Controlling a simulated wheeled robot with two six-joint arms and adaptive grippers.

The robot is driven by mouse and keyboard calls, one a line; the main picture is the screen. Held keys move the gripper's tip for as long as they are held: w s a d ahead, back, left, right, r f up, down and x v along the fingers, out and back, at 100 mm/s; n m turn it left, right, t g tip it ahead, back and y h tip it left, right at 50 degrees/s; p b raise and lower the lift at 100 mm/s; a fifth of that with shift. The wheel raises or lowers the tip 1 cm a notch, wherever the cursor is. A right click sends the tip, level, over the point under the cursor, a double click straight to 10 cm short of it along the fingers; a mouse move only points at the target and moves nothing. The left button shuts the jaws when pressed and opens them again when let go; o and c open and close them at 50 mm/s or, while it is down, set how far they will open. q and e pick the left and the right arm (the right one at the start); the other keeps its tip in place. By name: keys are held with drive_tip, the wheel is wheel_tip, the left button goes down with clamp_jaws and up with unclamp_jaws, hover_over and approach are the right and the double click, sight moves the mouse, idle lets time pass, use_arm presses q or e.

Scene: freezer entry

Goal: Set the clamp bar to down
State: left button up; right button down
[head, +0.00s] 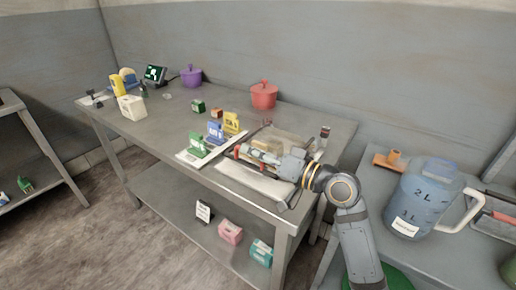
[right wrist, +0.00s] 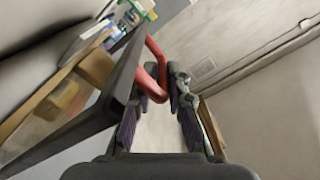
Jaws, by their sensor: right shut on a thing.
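The clamp bar looks like a red bent bar (right wrist: 152,82) in the right wrist view, running between my right gripper's fingers (right wrist: 163,88). A small red part of it (head: 237,151) shows in the head view at the gripper's tip. My right gripper (head: 250,155) reaches in from the right, low over the device on the steel table, and is shut on the bar. The gripper hides much of the bar and the device in the head view. A dark flat edge (right wrist: 105,100) runs beside the bar in the wrist view. My left gripper is not in view.
The steel table (head: 150,135) holds blue and yellow upright pieces (head: 215,131), a red pot (head: 264,95) and a purple pot (head: 191,75). A large blue jug (head: 423,195) stands on the right table. The table's left middle has free room.

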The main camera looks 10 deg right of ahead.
drive_tip(key=shift+s+a+f+b, duration=0.15)
drive_tip(key=shift+f+b, duration=0.3)
drive_tip(key=shift+f, duration=0.65)
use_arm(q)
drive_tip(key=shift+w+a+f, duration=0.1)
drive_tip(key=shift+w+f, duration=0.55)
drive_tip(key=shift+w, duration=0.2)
use_arm(e)
drive_tip(key=shift+f, duration=0.3)
drive_tip(key=c, duration=1.4)
unclamp_jaws()
drive_tip(key=shift+s+a, duration=0.1)
drive_tip(key=shift+s, duration=0.05)
drive_tip(key=shift+a+r, duration=0.1)
drive_tip(key=shift+r, duration=0.1)
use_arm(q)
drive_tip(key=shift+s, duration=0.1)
use_arm(e)
drive_tip(key=shift+r, duration=0.15)
